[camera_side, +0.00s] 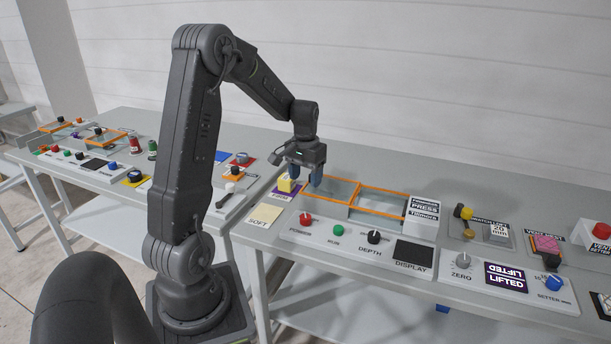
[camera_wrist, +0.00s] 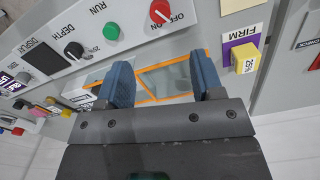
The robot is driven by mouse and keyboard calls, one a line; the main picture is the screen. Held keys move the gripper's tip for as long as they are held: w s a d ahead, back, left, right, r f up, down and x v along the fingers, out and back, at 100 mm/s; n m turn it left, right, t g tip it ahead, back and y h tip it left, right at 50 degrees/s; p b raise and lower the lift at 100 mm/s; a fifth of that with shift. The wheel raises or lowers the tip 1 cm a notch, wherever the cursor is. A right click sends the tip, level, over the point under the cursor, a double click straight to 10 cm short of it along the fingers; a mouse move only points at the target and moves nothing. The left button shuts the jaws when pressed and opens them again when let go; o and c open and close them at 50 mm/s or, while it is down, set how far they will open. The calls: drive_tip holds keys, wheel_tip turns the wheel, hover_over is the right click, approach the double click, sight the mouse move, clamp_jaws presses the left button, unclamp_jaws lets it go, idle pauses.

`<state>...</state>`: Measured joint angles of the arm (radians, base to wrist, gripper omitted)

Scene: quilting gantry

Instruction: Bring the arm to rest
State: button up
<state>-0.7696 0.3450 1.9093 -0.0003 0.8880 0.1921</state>
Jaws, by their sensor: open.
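My gripper (camera_side: 306,182) hangs fingers-down above the table, at the left end of an orange-framed clear panel (camera_side: 369,186). In the wrist view my gripper (camera_wrist: 160,84) has its two blue fingers apart, with nothing between them but the orange-framed panel behind (camera_wrist: 167,80). I cannot tell the exact height of the fingertips above the panel. My arm is raised and bent over the table.
Along the front edge are a red knob (camera_side: 306,219), a green button (camera_side: 339,230), a black depth knob (camera_side: 374,236) and a dark display (camera_side: 413,252). A white PRESS box (camera_side: 422,215) stands right of the panel. More controls fill both tables. Air above them is clear.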

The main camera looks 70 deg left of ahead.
drive_tip(key=d+r+m+t, duration=0.1)
drive_tip(key=d+r+m, duration=0.1)
drive_tip(key=d+r, duration=0.65)
drive_tip(key=s+d+r+m+t, duration=0.2)
drive_tip(key=s+d, duration=0.4)
drive_tip(key=d, duration=0.4)
drive_tip(key=s+d+r+m+t, duration=0.2)
drive_tip(key=s+d, duration=0.3)
drive_tip(key=d, duration=0.5)
drive_tip(key=shift+s+d+r+m+t, duration=0.3)
drive_tip(key=shift+s+d+r, duration=0.1)
